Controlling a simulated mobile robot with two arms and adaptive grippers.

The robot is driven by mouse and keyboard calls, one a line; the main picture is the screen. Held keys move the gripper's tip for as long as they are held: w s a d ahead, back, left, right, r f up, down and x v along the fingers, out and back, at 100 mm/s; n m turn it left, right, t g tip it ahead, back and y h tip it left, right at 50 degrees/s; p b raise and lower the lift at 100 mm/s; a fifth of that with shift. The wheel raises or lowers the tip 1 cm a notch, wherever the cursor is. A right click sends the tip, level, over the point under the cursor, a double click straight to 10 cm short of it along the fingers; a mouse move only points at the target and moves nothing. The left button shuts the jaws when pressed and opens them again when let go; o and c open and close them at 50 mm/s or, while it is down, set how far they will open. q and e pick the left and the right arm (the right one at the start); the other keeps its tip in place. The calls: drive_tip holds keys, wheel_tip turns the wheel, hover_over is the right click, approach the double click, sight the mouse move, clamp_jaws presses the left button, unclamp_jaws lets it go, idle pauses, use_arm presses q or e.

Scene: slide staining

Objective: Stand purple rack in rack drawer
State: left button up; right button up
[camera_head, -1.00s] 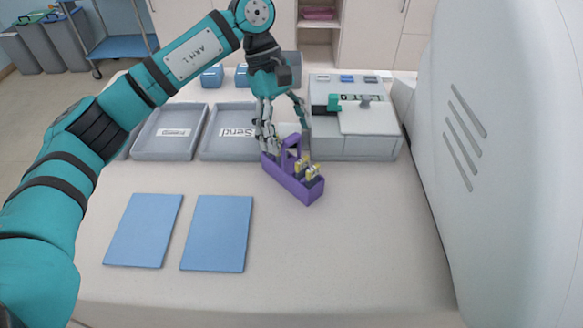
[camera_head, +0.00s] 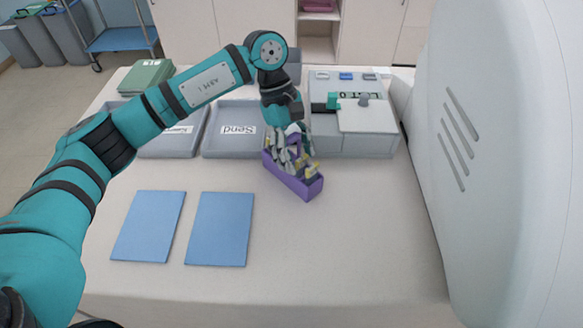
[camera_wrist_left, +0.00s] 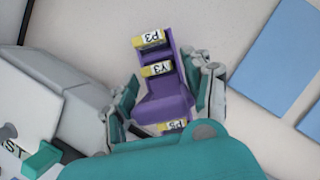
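The purple rack (camera_head: 305,190) stands on the table in front of the grey machine, with slides in it. In the left wrist view the rack (camera_wrist_left: 162,108) shows yellow-tipped slides labelled P3, Y3 and P5. My left gripper (camera_head: 288,155) is down over the rack's far part and hides its handle in the head view. In the wrist view its fingers (camera_wrist_left: 168,88) are spread on both sides of the rack, apart from each other. Contact with the rack cannot be told. I cannot make out an open rack drawer on the grey machine (camera_head: 370,146). My right gripper is out of view.
Grey trays stand at the back, one marked Send (camera_head: 235,148). Two blue mats (camera_head: 220,230) lie at the front left, and a green stack (camera_head: 146,76) at the back left. A large white housing (camera_head: 510,180) bounds the right. The table's front middle is clear.

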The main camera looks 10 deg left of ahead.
use_arm(q)
clamp_jaws()
idle(0.4)
drive_tip(key=shift+r, duration=0.1)
drive_tip(key=shift+r+b, duration=0.9)
drive_tip(key=shift+r, duration=0.6)
drive_tip(key=shift+s+r, duration=0.15)
drive_tip(key=shift+s, duration=0.05)
drive_tip(key=s+a+b, duration=0.1)
drive_tip(key=s+b, duration=0.1)
drive_tip(key=s, duration=0.5)
drive_tip(key=s+a+r+b, duration=0.1)
drive_tip(key=s+a+b, duration=0.1)
drive_tip(key=s, duration=0.6)
drive_tip(key=shift+a+r+b, duration=0.3)
drive_tip(key=shift+b, duration=0.2)
